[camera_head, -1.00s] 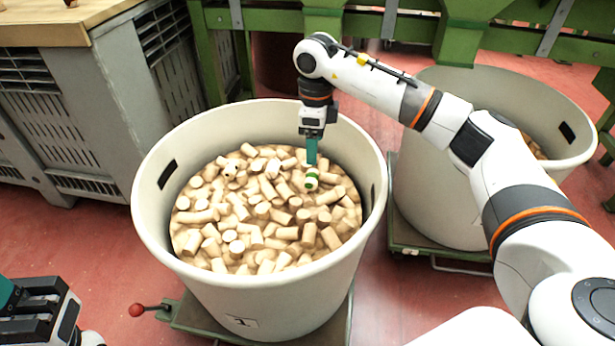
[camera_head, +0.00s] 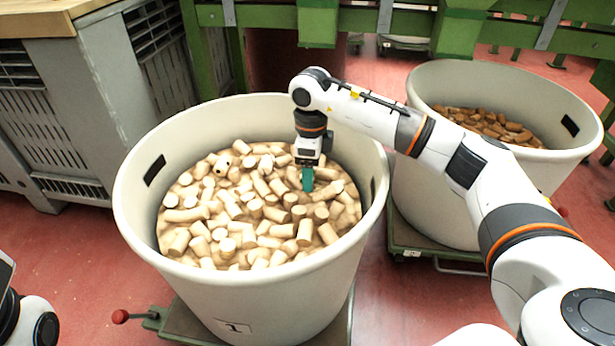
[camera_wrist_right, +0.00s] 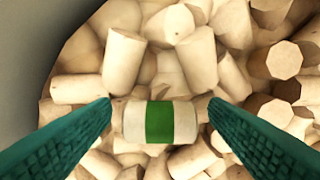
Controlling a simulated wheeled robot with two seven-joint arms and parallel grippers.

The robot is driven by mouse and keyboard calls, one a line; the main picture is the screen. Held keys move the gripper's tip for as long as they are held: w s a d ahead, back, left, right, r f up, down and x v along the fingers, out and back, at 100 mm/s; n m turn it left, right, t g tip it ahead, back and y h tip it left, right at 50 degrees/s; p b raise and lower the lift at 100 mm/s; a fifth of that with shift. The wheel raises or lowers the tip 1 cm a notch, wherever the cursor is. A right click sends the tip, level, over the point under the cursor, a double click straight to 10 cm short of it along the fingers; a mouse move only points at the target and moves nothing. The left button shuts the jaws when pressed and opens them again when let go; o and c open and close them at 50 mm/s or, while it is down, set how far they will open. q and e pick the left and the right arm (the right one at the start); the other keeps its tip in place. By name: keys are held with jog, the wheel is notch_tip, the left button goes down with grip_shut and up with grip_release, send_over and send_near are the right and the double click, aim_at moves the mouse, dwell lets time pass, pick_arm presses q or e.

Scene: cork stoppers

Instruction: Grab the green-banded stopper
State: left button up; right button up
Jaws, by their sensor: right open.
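The green-banded stopper (camera_wrist_right: 158,122) lies across the lower middle of the right wrist view, pale with a wide green band, on top of other corks. My right gripper (camera_wrist_right: 160,108) is open, with one teal finger near each end of the stopper; I cannot tell whether they touch it. In the head view my right gripper (camera_head: 307,184) points down into the near bin (camera_head: 250,290), low over the corks at its right side. The stopper is hidden there. At the lower left only a piece of my left arm shows, without its fingers.
The bin wall (camera_wrist_right: 30,50) is close at upper left in the wrist view. A second bin (camera_head: 450,185) with brown pieces stands to the right. A grey crate (camera_head: 90,110) stands left.

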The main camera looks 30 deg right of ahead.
jog(key=shift+c, duration=0.3)
jog(key=c, duration=1)
